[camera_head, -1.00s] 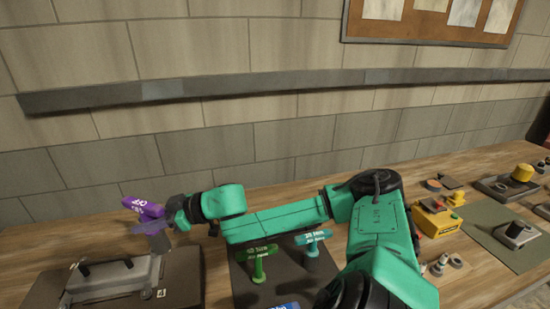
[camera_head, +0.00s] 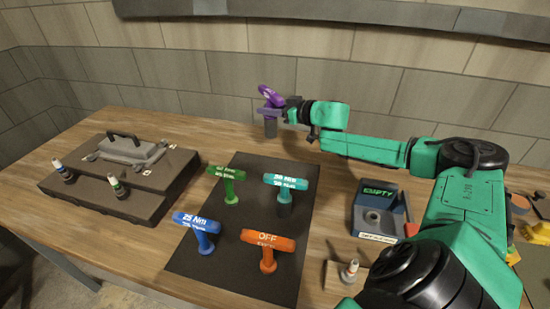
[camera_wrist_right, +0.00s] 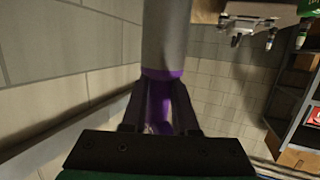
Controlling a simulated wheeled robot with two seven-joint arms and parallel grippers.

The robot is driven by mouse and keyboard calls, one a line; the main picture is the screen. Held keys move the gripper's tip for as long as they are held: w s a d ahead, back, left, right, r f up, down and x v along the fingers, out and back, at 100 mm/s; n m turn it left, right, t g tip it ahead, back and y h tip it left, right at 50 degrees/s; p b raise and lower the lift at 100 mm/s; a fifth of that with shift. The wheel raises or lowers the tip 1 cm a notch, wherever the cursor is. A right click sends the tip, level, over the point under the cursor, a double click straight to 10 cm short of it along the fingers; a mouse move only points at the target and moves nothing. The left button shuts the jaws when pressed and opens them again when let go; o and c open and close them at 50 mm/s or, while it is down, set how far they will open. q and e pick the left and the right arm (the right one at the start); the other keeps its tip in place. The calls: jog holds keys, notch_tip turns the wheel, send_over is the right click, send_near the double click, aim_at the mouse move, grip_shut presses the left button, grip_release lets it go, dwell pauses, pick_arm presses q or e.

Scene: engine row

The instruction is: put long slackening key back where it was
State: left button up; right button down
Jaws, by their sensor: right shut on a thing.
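A purple T-handled key (camera_head: 270,97) with a grey socket end hangs upright from my right gripper (camera_head: 282,108). The gripper is shut on its purple part, which also shows between the fingers in the right wrist view (camera_wrist_right: 160,100). The key is in the air beyond the far edge of the dark mat (camera_head: 250,163). On the mat stand a green key (camera_head: 227,174), a teal key (camera_head: 285,182), a blue key (camera_head: 197,220) and an orange key (camera_head: 268,240) marked OFF. The purple key's lettering is too small to read. My left gripper is not in view.
A dark engine block (camera_head: 108,203) with a grey handled cover (camera_head: 131,150) stands at the left. A blue-grey tray marked EMPTY (camera_head: 378,222) and a small wooden block (camera_head: 338,277) stand right of the mat. The mat's far part is bare.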

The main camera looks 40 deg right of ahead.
notch_tip(320, 180, down, 15)
jog(key=b, duration=0.6)
jog(key=shift+w+f, duration=0.1)
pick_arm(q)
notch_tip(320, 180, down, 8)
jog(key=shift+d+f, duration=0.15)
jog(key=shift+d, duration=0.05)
pick_arm(e)
jog(key=shift+d+f, duration=0.15)
jog(key=shift+f, duration=0.05)
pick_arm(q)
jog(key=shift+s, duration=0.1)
pick_arm(e)
jog(key=shift+f, duration=0.1)
jog(key=c, duration=0.7)
grip_release()
jog(key=shift+f, duration=0.1)
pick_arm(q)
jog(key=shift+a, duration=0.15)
